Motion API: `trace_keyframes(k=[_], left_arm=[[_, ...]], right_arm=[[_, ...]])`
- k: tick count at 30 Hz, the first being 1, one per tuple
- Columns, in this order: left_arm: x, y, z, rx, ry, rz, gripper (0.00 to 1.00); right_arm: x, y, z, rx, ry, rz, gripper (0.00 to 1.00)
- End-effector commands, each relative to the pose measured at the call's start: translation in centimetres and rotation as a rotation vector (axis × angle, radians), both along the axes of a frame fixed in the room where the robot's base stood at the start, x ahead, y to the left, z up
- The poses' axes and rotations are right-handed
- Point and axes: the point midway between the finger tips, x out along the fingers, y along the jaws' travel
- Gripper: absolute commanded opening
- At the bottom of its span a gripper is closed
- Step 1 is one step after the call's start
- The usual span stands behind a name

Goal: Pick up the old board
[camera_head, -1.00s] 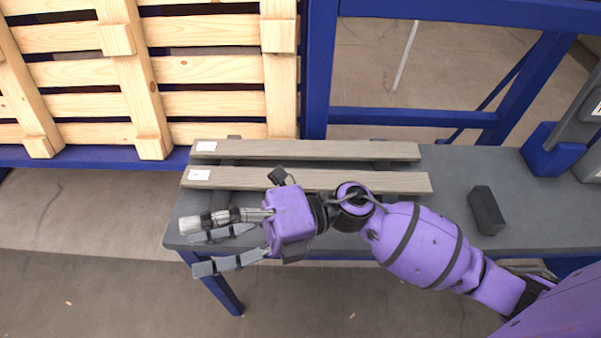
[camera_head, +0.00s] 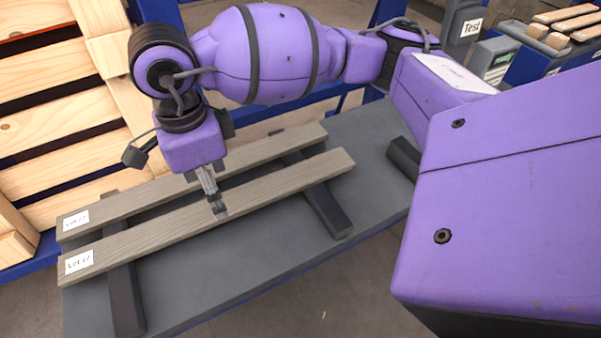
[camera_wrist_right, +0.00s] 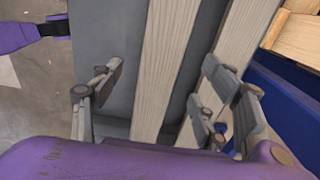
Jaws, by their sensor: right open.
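Two long grey weathered boards lie side by side on dark supports on the grey table, each with a white label at its left end. The near board (camera_head: 290,182) and the far board (camera_head: 272,150) look much alike, and I cannot tell which is the old board. My right gripper (camera_head: 217,208) points down over the near board, its fingers partly hidden. In the right wrist view the gripper (camera_wrist_right: 158,88) is open, with the near board (camera_wrist_right: 167,62) between its spread fingers. The finger on the right overlaps the gap and the far board (camera_wrist_right: 246,35). My left gripper is out of view.
A slatted wooden pallet (camera_head: 60,130) stands behind the boards at the left. A dark block (camera_head: 404,157) lies on the table (camera_head: 265,255) at the right. The table's front strip is clear. Grey boxes and small wood pieces (camera_head: 565,22) are at the far right.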

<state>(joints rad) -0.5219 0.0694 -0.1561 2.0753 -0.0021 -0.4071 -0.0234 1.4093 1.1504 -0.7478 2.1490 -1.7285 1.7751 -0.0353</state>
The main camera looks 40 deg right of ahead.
Motion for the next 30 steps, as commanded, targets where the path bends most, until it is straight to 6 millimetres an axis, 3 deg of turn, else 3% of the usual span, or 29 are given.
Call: trace_keyframes(k=[9,18,30], left_arm=[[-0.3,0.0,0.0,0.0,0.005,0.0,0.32],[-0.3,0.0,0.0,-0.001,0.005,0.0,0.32],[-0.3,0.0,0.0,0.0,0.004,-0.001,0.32]], right_arm=[[0.2,0.2,-4.5,0.001,0.007,-0.002,0.69],[0.2,0.3,-5.0,0.003,0.005,-0.001,0.69],[0.3,0.3,-4.9,0.003,0.003,-0.001,0.16]])
